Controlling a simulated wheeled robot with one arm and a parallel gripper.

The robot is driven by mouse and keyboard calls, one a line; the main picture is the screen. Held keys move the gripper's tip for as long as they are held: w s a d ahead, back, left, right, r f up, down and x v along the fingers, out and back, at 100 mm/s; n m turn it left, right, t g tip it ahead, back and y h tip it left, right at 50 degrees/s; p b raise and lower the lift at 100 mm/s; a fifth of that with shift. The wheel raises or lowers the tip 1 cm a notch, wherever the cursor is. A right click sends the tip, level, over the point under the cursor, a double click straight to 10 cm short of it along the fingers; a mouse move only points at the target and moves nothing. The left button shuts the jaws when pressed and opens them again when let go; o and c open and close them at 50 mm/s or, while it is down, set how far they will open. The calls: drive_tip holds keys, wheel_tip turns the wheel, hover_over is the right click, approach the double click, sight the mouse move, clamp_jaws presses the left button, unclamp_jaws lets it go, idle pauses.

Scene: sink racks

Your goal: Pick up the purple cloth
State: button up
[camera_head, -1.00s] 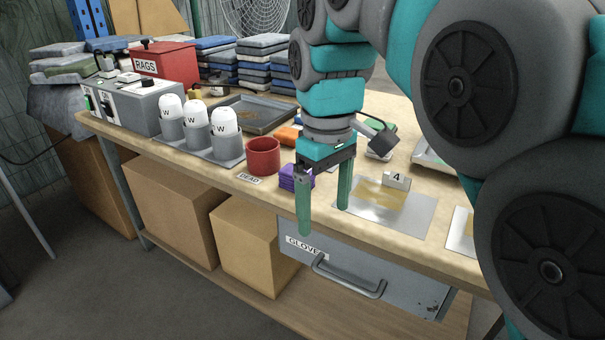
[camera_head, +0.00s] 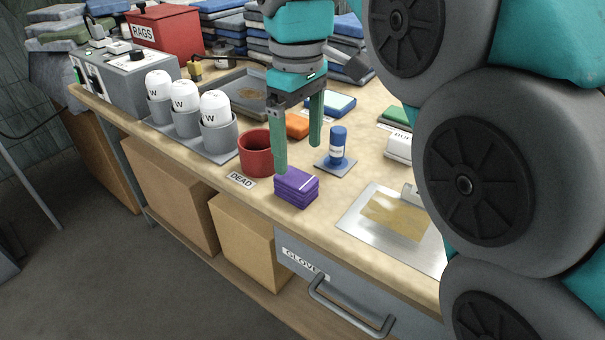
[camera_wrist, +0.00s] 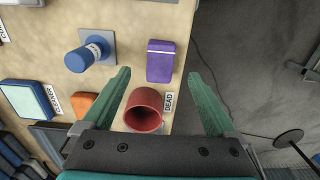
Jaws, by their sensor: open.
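The purple cloth (camera_head: 296,187) is a small folded stack near the front edge of the bench, right of the red cup and the DEAD label. In the wrist view the purple cloth (camera_wrist: 160,62) lies ahead of the fingertips, roughly midway between their lines. My gripper (camera_head: 298,145) is open and empty, its two green fingers pointing down. It is above the bench, behind and above the cloth in the head view, apart from it. The wrist view shows my gripper (camera_wrist: 162,85) with its fingers wide apart.
The red cup (camera_head: 256,153) stands just left of the cloth; in the wrist view it sits between the fingers. A blue bottle (camera_head: 338,144) on a small plate and an orange cloth (camera_head: 297,125) are close behind. A metal sheet (camera_head: 362,222) lies to the right.

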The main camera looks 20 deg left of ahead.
sight(296, 177)
drive_tip(key=shift+f, duration=1.15)
drive_tip(key=shift+a+f+p, duration=0.15)
drive_tip(key=shift+f+p, duration=0.05)
drive_tip(key=shift+f, duration=1.15)
drive_tip(key=shift+a+f+p, duration=0.1)
drive_tip(key=shift+f+p, duration=0.1)
drive_tip(key=shift+f, duration=1.1)
drive_tip(key=shift+c, duration=0.2)
clamp_jaws()
drive_tip(key=shift+r, duration=0.25)
